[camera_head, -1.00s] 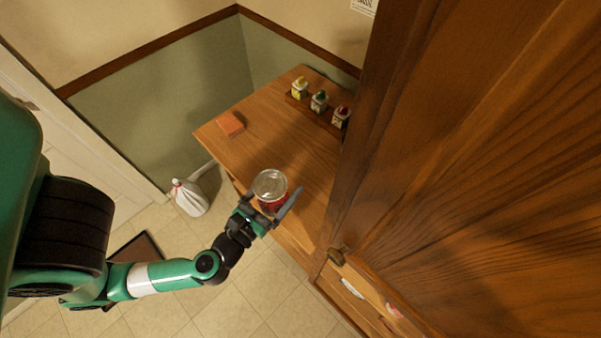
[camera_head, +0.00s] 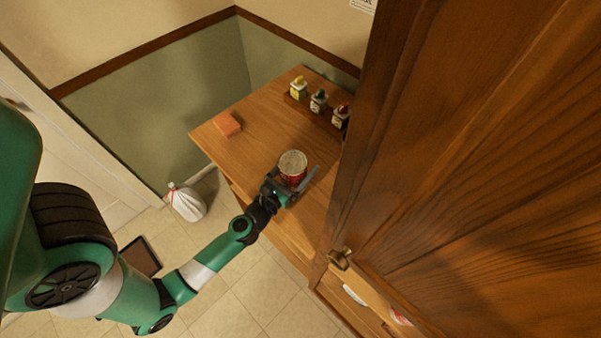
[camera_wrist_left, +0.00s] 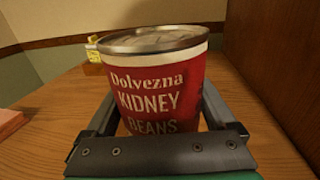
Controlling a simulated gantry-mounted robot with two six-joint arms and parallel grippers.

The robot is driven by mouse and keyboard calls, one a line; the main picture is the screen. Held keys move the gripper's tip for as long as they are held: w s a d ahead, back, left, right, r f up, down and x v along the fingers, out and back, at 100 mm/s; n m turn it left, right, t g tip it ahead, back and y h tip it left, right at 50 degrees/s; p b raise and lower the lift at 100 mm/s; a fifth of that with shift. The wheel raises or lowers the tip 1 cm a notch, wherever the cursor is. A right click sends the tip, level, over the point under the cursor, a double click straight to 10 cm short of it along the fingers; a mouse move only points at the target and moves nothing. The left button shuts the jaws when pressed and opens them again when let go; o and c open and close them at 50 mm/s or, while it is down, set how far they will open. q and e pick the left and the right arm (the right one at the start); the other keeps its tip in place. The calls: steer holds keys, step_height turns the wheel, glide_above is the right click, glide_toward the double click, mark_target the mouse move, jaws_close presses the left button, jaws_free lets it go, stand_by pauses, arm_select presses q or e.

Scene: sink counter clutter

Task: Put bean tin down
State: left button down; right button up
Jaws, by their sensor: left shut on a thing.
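The bean tin (camera_head: 292,168) is a red can with a silver lid and a kidney beans label. It is upright at the wooden counter (camera_head: 262,130), towards its front right part. My left gripper (camera_head: 295,186) is shut on the tin, with a finger on each side. The left wrist view shows the tin (camera_wrist_left: 158,85) large between the fingers, its base hidden behind the gripper (camera_wrist_left: 160,140). I cannot tell whether the base touches the counter. My right gripper is not in view.
An orange sponge (camera_head: 227,124) lies at the counter's left. Several small bottles (camera_head: 318,102) stand along the back right. A tall wooden cabinet door (camera_head: 470,150) closes off the right side. The counter's middle is clear.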

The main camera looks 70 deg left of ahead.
arm_select(q)
steer(key=f+b, duration=0.3)
steer(key=shift+w+a+f+b, duration=0.3)
steer(key=shift+w+a+f, duration=0.05)
steer(key=shift+s+f, duration=0.1)
steer(key=shift+f, duration=0.2)
steer(key=shift+r, duration=0.25)
steer(key=shift+f, duration=0.2)
jaws_free()
steer(key=shift+r, duration=0.1)
